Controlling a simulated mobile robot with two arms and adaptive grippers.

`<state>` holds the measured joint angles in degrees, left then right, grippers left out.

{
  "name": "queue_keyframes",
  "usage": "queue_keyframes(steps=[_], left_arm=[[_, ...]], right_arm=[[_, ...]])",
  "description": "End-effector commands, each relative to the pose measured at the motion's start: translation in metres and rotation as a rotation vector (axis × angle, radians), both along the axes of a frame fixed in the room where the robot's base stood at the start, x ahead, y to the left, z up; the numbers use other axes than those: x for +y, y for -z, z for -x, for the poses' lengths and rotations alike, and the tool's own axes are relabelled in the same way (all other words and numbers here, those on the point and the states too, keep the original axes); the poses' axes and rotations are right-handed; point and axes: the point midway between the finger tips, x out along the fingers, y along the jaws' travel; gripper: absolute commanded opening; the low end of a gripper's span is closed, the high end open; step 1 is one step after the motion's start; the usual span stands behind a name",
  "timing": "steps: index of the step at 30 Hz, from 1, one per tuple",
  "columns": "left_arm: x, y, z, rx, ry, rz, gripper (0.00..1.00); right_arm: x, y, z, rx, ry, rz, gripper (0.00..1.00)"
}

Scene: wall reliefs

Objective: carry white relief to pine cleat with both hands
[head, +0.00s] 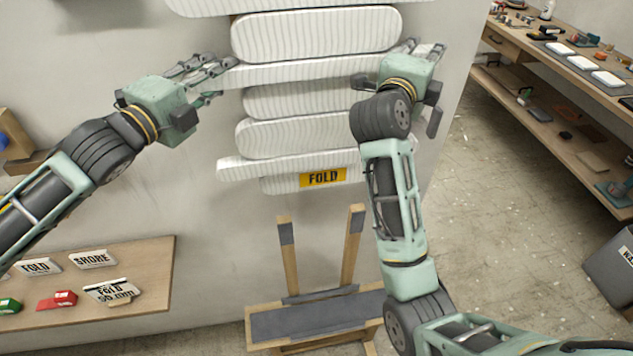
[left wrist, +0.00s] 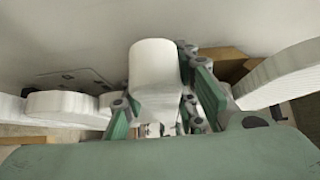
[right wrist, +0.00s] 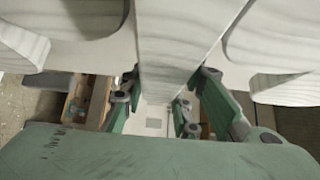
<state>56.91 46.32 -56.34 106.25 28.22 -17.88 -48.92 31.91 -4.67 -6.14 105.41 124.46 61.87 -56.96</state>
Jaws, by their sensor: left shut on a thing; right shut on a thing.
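The white relief (head: 320,68) is a tall stack of ribbed white bars of differing lengths, held upright in front of the grey wall. My left gripper (head: 222,78) is shut on the left end of one long bar. That bar end shows between its green fingers in the left wrist view (left wrist: 153,75). My right gripper (head: 392,62) is shut on the right side, and white relief fills the space between its fingers in the right wrist view (right wrist: 170,60). I cannot make out the pine cleat for certain; the relief hides the wall behind it.
A wooden stand (head: 315,318) with grey padding and two uprights is below the relief. A low shelf (head: 150,260) with lettered blocks is at lower left. A workbench (head: 560,60) with small items stands at right. Bare floor lies between relief and bench.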

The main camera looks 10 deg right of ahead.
Motion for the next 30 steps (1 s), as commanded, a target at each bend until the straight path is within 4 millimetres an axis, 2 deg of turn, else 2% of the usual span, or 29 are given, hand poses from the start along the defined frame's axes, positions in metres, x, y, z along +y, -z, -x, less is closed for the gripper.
queue_keyframes(steps=[3, 4, 9, 22, 30], left_arm=[[0.0005, 0.0021, -0.0004, -0.007, -0.001, -0.001, 0.00], [0.0009, 0.0064, -0.0007, 0.001, -0.003, -0.005, 0.30], [0.0004, 0.0051, -0.0004, 0.000, -0.002, -0.003, 0.45], [-0.0004, 0.0039, 0.0002, -0.001, 0.001, 0.001, 0.46], [-0.0006, 0.0036, 0.0004, -0.002, 0.002, 0.001, 0.69]], right_arm=[[0.0004, -0.0007, 0.0006, -0.012, -0.001, 0.006, 0.00], [0.0002, 0.0028, 0.0002, -0.005, 0.000, 0.002, 0.30], [0.0002, 0.0027, 0.0002, -0.004, 0.000, 0.002, 0.45], [0.0000, 0.0035, 0.0001, -0.002, 0.000, 0.001, 0.47], [0.0000, 0.0037, 0.0001, -0.001, 0.000, 0.001, 0.47]])
